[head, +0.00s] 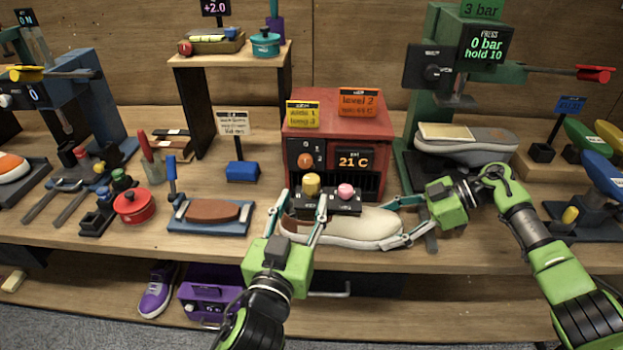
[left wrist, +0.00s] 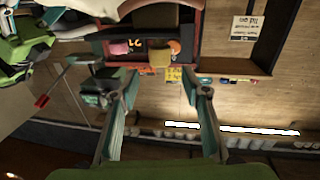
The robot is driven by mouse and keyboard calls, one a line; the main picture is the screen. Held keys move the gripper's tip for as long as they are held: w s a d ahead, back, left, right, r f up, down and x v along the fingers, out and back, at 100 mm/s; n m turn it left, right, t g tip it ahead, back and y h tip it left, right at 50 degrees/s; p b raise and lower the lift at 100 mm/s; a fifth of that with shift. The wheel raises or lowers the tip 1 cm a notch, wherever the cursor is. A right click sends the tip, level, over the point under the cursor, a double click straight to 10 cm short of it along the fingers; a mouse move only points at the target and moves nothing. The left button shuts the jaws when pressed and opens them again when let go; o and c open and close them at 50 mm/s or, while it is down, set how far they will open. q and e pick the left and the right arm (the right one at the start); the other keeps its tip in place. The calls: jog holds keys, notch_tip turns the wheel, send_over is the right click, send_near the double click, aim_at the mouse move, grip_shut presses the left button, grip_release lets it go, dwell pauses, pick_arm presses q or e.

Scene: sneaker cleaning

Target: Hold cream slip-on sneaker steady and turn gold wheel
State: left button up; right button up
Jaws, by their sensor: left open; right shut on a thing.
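The cream slip-on sneaker (head: 345,227) lies on the bench in front of the red heater box, its toe to the right. My right gripper (head: 388,224) is shut on its toe end, one finger on each side. The gold wheel (head: 312,184) sits on a dark block behind the sneaker, beside a pink knob (head: 346,191). My left gripper (head: 304,197) is open, its fingertips around or just in front of the gold wheel; I cannot tell if they touch. In the left wrist view the gold wheel (left wrist: 160,57) shows beyond the gap between the open fingers (left wrist: 158,88).
The red heater box (head: 384,120) with a 21 C display stands behind. A green press (head: 424,110) with a grey shoe (head: 480,150) stands right. Bare bench (head: 190,252) shows along the front edge.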

aim_at(309, 186)
pick_arm(q)
jog(key=w, duration=0.2)
jog(key=w+d, duration=0.1)
jog(key=w, duration=0.5)
jog(key=shift+d, duration=0.2)
jog(key=c, duration=1.1)
